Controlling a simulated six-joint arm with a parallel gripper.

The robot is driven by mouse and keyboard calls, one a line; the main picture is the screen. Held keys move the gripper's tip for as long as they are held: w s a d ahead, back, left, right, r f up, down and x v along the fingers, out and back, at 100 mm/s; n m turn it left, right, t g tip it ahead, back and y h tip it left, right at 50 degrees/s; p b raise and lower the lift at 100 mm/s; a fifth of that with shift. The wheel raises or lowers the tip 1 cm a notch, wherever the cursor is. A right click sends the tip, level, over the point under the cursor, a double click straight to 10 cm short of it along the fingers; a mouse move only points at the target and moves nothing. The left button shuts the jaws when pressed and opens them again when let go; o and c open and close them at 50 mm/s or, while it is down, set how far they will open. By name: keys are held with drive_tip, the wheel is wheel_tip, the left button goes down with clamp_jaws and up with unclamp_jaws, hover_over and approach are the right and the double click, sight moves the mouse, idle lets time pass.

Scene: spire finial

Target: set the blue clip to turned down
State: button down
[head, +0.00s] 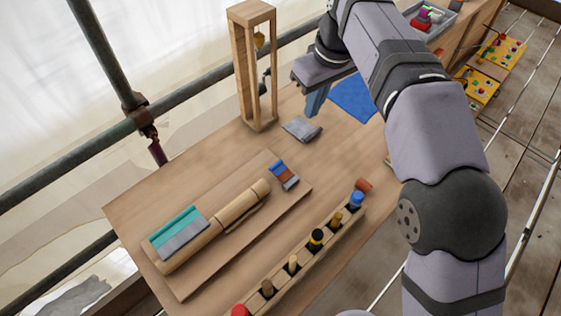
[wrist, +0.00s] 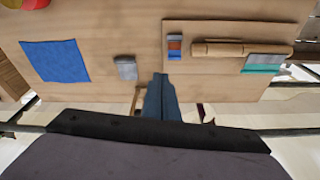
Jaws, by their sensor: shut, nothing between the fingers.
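A small piece with blue, red-brown and grey bands (head: 284,174), the likely blue clip, lies at the upper right end of the wooden board (head: 187,285). It also shows in the wrist view (wrist: 175,46). Its exact setting is too small to tell. My gripper (head: 314,106) is shut and empty, pointing down above the table's far side, apart from the piece. In the wrist view, the shut blue-grey fingers (wrist: 160,82) are below and left of it.
A wooden tower frame (head: 248,70) stands near my gripper, with a grey cloth-like piece (head: 302,129) beside it. A turned wooden spindle (head: 245,201) and teal-and-grey piece (head: 178,232) lie on the board. A rack of pegs (head: 305,257) runs along the front; a blue mat (head: 354,98) lies behind.

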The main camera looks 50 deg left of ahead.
sight(277, 165)
drive_tip(key=s+d+f+m+g+y, duration=0.15)
drive_tip(key=s+d+f+m, duration=0.25)
drive_tip(key=s+f+m, duration=0.45)
drive_tip(key=w+a+f+m+t+y, duration=0.1)
drive_tip(key=w+a+m, duration=0.2)
drive_tip(key=m, duration=0.4)
drive_tip(key=shift+w+a+f, duration=0.3)
drive_tip(key=shift+w+f, duration=0.1)
drive_tip(key=shift+w, duration=0.35)
drive_tip(key=shift+m+y, duration=0.25)
drive_tip(key=p+x, duration=0.4)
drive_tip(key=x, duration=1)
